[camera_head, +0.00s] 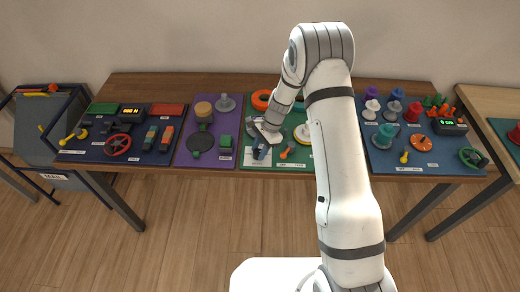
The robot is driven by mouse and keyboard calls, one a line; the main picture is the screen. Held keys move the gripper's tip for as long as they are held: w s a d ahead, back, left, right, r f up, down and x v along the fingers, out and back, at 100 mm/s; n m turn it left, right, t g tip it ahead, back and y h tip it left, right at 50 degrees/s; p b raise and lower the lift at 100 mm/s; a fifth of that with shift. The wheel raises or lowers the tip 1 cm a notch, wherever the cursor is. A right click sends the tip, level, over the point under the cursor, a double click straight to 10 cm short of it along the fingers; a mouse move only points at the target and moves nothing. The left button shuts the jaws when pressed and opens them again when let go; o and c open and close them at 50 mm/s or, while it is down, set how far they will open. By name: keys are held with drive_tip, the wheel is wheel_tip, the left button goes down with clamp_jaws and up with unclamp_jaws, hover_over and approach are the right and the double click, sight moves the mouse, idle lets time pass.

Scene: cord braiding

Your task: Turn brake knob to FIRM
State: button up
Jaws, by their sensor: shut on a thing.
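My gripper (262,143) is low over the left part of the green board (250,109), in the middle of the long table. It is shut on a small blue part (260,153) near the board's front edge, which seems to be the brake knob. The fingers hide much of this part. Its pointer and the FIRM mark are too small to read. An orange lever (288,150) stands just to the right of my gripper, apart from it. My white arm covers the right side of the green board.
A white round part (303,133) and an orange ring (261,99) are on the green board. Left is a purple board (216,158) with a dark round plate; right is a blue board (385,167) with several pegs, knobs and a green wheel.

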drive_tip(key=shift+f, duration=0.1)
drive_tip(key=n+g+b, duration=0.1)
drive_tip(key=n+b, duration=0.1)
drive_tip(key=n, duration=0.1)
drive_tip(key=shift+w+h, duration=0.1)
drive_tip(key=shift+h, duration=0.3)
drive_tip(key=n+h+b, duration=0.1)
drive_tip(key=n+b, duration=0.1)
drive_tip(key=n, duration=0.1)
drive_tip(key=shift+w+a+n+g, duration=0.1)
drive_tip(key=shift+a+n+g, duration=0.05)
drive_tip(key=shift+n+g, duration=0.25)
drive_tip(key=n+h+b, duration=0.1)
drive_tip(key=n+b, duration=0.1)
drive_tip(key=n, duration=0.1)
drive_tip(key=shift+a, duration=0.1)
drive_tip(key=shift+a+n+h+b, duration=0.1)
drive_tip(key=shift+n+h+b, duration=0.55)
drive_tip(key=shift+n, duration=1.15)
drive_tip(key=o, duration=1)
